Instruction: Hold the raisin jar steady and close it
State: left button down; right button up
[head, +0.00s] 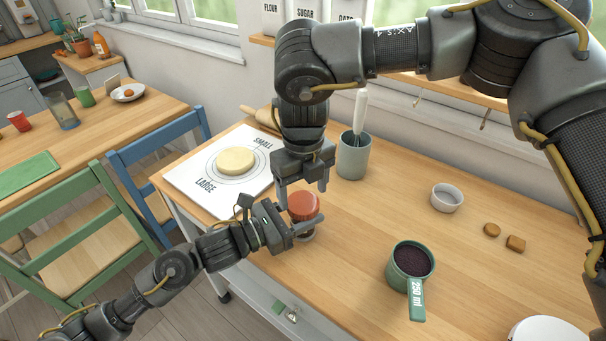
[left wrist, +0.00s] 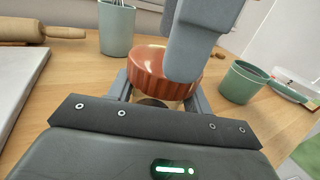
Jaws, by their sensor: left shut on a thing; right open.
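The raisin jar (head: 306,236) stands near the front edge of the worktop, its body mostly hidden by my left gripper. Its ribbed orange-red lid (head: 303,205) is at the jar's mouth and also shows in the left wrist view (left wrist: 148,68); I cannot tell whether it is fully seated. My left gripper (head: 299,232) comes in low from the left and is shut on the jar body below the lid. My right gripper (head: 303,196) points down from above and is open, with its fingers on either side of the lid. One of its fingers covers part of the lid in the left wrist view.
A green measuring cup (head: 396,272) with dark contents stands to the right. Behind it are a white ramekin (head: 447,206) and two small brown pieces (head: 515,243). A crock with a whisk (head: 353,160) stands behind the jar. A white board (head: 190,181) with dough lies left.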

jog(key=shift+f, duration=1.35)
jog(key=c, duration=0.8)
jog(key=shift+m, duration=0.8)
jog(key=o, duration=1.2)
jog(key=shift+c, duration=0.2)
notch_tip(320, 180, up, 12)
